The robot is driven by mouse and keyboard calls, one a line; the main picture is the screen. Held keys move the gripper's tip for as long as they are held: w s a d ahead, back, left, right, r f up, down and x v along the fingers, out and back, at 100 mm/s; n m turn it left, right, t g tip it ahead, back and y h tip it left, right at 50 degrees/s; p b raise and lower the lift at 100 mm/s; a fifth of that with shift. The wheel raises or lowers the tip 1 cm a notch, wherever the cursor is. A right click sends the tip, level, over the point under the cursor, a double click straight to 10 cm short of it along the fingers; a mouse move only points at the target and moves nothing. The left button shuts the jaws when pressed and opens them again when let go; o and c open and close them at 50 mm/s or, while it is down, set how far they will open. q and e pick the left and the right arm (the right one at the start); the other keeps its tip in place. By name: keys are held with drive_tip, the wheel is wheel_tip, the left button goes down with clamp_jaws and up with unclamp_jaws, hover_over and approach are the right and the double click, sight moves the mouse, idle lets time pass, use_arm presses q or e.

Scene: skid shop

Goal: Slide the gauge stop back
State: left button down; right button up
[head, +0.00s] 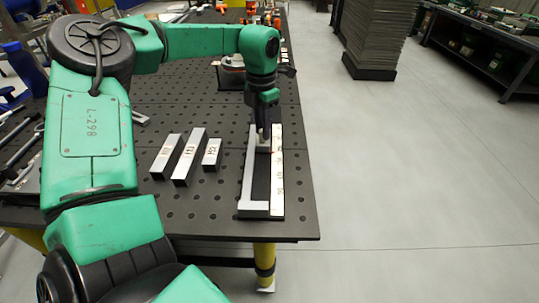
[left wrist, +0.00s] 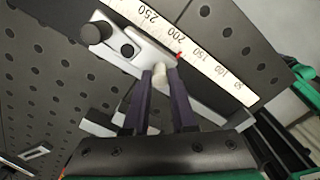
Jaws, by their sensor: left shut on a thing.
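The gauge (head: 252,207) lies along the right edge of the dark perforated table, with a white ruler (head: 278,185) on its right side. The gauge stop is a metal slide (left wrist: 150,50) with a black knob (left wrist: 96,33) in the left wrist view. A red pointer at the scale (left wrist: 207,58) sits between the 200 and 150 marks. My left gripper (head: 264,137) is over the far part of the gauge. In the left wrist view its fingers (left wrist: 160,74) are shut on the stop's pale upright peg (left wrist: 158,84). The fingers partly hide the slide. My right gripper is out of view.
Three metal bars (head: 187,158) lie on the table left of the gauge. Open floor lies right of the table edge.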

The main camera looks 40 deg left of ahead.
use_arm(q)
drive_tip(key=shift+w+a+p, duration=0.3)
drive_tip(key=shift+w+a, duration=0.45)
drive_tip(key=shift+w, duration=0.15)
drive_tip(key=shift+c, duration=2)
unclamp_jaws()
drive_tip(key=shift+r, duration=0.1)
wheel_tip(320, 180, up, 7)
drive_tip(key=p, duration=0.5)
